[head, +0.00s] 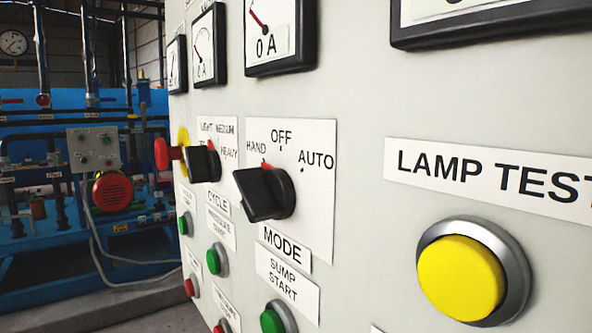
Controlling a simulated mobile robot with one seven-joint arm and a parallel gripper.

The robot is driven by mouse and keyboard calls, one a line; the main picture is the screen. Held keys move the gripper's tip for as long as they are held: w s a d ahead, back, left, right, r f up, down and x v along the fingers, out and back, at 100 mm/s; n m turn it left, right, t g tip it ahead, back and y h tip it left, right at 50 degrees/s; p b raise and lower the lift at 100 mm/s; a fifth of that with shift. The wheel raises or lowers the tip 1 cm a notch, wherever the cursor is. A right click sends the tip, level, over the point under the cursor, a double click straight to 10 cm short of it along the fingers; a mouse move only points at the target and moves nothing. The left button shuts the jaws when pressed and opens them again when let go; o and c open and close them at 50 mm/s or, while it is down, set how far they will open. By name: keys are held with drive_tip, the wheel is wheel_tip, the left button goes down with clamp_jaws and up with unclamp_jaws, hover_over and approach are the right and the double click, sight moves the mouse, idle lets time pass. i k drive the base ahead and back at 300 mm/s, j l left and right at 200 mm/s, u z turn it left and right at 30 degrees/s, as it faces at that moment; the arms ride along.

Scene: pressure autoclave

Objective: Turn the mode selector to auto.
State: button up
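The mode selector (265,193) is a black rotary knob on a white plate (318,225) in the middle of the head view. The plate is marked HAND at the left, OFF at the top and AUTO at the right, with a MODE label (285,246) below. A small red mark at the knob's upper left edge points toward HAND. My gripper is not in view, and nothing touches the knob.
The grey panel also carries a cycle selector (203,161), a red emergency button (163,153), a large yellow lamp test button (462,278), a green sump start button (277,318) and gauges (280,35) above. Blue machinery (60,110) stands behind at the left. Space before the panel looks clear.

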sight(266, 191)
drive_tip(key=k+j, duration=0.15)
drive_tip(key=k, duration=0.3)
drive_tip(key=k+j, duration=0.15)
drive_tip(key=k, duration=0.3)
drive_tip(key=z, duration=0.05)
